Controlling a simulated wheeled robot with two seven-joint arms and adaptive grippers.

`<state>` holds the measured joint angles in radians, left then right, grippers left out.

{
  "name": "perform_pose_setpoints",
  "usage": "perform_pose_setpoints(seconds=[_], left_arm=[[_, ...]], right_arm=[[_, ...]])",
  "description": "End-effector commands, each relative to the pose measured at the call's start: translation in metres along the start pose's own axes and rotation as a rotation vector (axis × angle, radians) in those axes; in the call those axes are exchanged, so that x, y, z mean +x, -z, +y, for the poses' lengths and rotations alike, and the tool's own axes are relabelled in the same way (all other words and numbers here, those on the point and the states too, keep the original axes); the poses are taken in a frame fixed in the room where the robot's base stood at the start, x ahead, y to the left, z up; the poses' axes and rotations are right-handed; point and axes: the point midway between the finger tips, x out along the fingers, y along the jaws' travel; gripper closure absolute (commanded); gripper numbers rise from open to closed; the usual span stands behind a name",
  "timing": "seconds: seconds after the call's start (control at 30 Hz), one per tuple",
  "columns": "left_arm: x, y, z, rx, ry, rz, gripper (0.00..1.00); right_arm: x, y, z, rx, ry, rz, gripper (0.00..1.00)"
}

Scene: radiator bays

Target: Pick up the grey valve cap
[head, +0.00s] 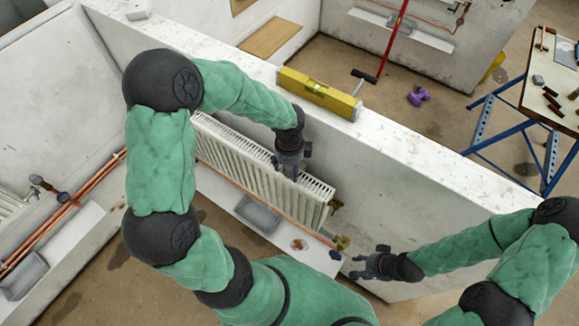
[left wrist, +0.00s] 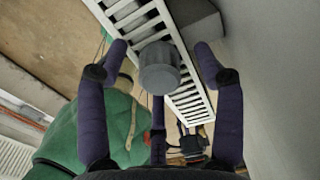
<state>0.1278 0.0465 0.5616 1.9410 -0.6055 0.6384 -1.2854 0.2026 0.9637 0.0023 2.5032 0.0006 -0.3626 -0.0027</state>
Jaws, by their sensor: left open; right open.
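The grey valve cap (left wrist: 160,70) is a short grey cylinder in the left wrist view, in front of the slatted top of the white radiator (left wrist: 188,102). It lies between the spread fingers of my left gripper (left wrist: 160,52), with visible gaps to the two side fingers. Whether the lower finger touches it I cannot tell. In the head view my left gripper (head: 287,172) is open over the radiator (head: 245,165), and the cap is hidden there. My right gripper (head: 368,264) is open and empty, beyond the right end of the radiator.
A low wall (head: 420,150) runs behind the radiator, with a yellow spirit level (head: 318,93) on its top. Copper pipes run alongside. A workbench with tools stands at the far right.

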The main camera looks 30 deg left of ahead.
Motion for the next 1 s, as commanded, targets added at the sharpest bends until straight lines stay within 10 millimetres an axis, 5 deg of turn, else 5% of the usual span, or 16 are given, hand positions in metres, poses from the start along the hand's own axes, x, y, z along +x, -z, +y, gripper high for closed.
perform_pose_setpoints(seconds=[0.23,0.43,1.0], left_arm=[[0.002,0.000,-0.001,-0.001,0.002,0.000,0.32],[0.002,0.000,-0.001,0.000,0.002,0.000,0.75],[-0.009,-0.001,-0.002,0.001,0.004,-0.002,0.76]], right_arm=[[0.000,0.000,0.000,0.000,0.000,0.000,0.54],[0.000,0.000,0.000,0.000,0.000,0.000,0.54],[0.000,0.000,0.000,0.000,0.000,0.000,0.54]])
